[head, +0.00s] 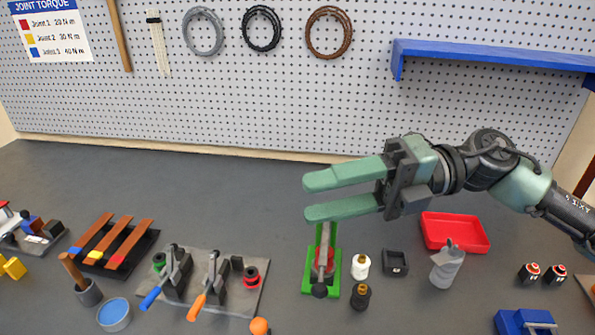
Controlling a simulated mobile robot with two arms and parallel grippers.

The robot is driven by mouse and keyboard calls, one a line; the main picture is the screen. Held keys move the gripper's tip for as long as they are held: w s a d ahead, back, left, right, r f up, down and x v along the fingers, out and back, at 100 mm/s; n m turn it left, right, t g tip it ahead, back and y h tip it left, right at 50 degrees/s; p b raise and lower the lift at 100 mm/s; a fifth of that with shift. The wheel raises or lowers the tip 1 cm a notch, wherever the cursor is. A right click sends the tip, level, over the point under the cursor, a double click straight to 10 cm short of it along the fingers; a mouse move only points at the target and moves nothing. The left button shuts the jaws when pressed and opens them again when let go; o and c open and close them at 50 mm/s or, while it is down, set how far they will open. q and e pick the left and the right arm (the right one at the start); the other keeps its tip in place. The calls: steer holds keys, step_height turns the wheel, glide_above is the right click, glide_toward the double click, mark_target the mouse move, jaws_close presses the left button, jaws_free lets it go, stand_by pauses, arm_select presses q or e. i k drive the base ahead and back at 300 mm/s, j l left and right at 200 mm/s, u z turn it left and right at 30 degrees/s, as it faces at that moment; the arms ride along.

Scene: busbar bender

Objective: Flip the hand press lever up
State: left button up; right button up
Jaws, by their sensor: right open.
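The hand press appears to be the green-based device (308,280) at the table's middle front. Its grey lever (322,262) ends in a black ball knob (319,291) that points toward me, low over the base. A red part shows beside the lever. My right gripper (312,197) comes in from the right, with its two pale green fingers apart and nothing between them. It appears above and behind the press in the picture, and its lower finger hides the press's top end. I cannot tell whether it touches. My left gripper is out of view.
Left of the press, a grey plate (245,301) carries blue-handled (150,298) and orange-handled (197,307) levers. To the right stand a white-topped bottle (361,266), a black bottle (360,297), a black block (395,262), a grey canister (446,268) and a red tray (440,219). The table behind is clear.

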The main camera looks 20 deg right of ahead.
mark_target(319, 290)
steer(key=k+j, duration=0.4)
steer(key=k, duration=0.2)
steer(key=k+j, duration=0.45)
steer(key=k, duration=0.15)
steer(key=k+j, duration=0.4)
steer(key=k, duration=0.2)
